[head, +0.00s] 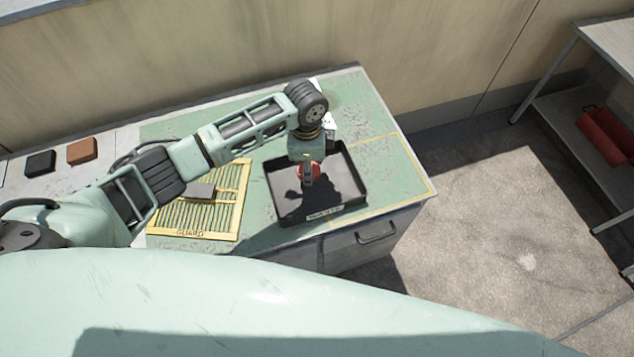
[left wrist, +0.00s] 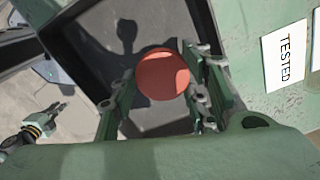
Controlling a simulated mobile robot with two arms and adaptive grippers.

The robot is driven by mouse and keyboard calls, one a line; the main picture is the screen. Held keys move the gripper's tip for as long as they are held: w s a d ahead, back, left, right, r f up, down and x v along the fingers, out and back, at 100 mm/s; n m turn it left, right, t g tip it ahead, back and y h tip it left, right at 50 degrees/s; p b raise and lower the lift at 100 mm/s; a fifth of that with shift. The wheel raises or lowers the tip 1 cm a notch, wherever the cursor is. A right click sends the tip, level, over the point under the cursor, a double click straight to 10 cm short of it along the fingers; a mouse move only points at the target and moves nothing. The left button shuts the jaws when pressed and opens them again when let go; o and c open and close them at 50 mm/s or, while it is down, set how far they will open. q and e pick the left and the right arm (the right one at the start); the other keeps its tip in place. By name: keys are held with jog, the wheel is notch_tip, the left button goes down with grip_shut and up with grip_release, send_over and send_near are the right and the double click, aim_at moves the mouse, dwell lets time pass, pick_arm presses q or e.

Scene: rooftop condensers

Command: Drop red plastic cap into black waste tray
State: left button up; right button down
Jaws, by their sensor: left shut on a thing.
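The red plastic cap (head: 309,172) is a round red piece held between the fingers of my left gripper (head: 309,174). In the left wrist view the cap (left wrist: 163,74) sits between the two green fingers of the gripper (left wrist: 162,85). The black waste tray (head: 353,190) is a square, shallow, open tray on the green bench top. The cap is over the inside of the tray, and a dark shadow lies on the tray floor. The wrist view also shows the tray floor (left wrist: 88,58) under the cap. My right gripper is not in the head view.
A yellow slatted panel marked GUARD (head: 190,218) lies left of the tray, with a small grey-brown block (head: 199,190) on it. A black block (head: 40,163) and a brown block (head: 82,151) stand farther left. A shelf at right holds a red bin (head: 606,136).

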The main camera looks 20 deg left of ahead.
pick_arm(q)
jog(key=o, duration=0.7)
jog(key=shift+o, duration=0.8)
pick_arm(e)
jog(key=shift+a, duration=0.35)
pick_arm(q)
jog(key=shift+r, duration=0.1)
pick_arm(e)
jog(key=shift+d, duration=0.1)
pick_arm(q)
jog(key=shift+r, duration=0.35)
notch_tip(320, 180, up, 11)
